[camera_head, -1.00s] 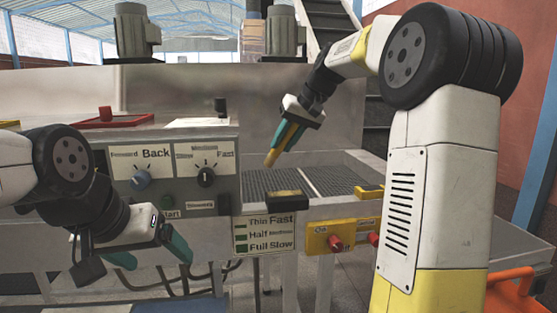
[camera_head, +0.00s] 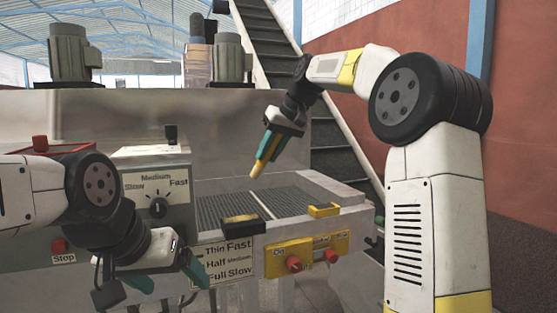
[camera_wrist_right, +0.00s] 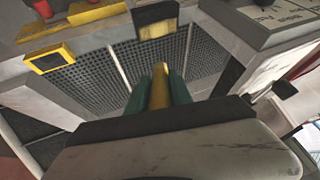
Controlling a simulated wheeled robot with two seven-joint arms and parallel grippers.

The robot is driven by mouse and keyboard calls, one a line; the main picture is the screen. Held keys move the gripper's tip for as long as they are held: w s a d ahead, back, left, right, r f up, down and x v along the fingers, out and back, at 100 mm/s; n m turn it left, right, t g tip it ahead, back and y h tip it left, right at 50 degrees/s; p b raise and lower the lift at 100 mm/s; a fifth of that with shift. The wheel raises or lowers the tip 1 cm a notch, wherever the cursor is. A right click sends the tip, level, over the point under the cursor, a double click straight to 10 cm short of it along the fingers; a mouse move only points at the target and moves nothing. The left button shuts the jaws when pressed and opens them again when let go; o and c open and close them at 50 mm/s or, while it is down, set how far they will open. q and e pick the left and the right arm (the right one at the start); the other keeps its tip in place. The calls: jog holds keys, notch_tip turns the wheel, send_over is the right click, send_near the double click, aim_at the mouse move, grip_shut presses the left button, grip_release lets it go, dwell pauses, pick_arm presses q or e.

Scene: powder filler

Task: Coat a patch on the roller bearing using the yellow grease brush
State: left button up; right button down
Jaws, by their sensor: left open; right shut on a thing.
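The yellow grease brush (camera_head: 257,168) is clamped in my right gripper (camera_head: 267,152) and points down, in the air over the grey grated bed. In the right wrist view the brush (camera_wrist_right: 160,85) lies between the two green fingers. A dark block with a yellow edge (camera_head: 242,224) sits at the front left of the bed, and a yellow bracket-like block (camera_head: 323,210) at its front right. I cannot tell which part is the roller bearing. The brush is apart from both blocks. My left gripper (camera_head: 168,279) is open and empty, low at the left front of the machine.
A control panel with a black dial (camera_head: 158,208) stands left of the bed. A yellow plate with red knobs (camera_head: 307,254) hangs on the front. A sign (camera_head: 228,261) hangs beside it. A dark conveyor (camera_head: 265,45) rises behind. The air above the bed is open.

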jog(key=shift+d, duration=0.15)
jog(key=shift+d+f, duration=0.1)
jog(key=shift+f, duration=0.15)
notch_tip(320, 180, down, 4)
jog(key=shift+f, duration=0.1)
jog(key=shift+s, duration=0.1)
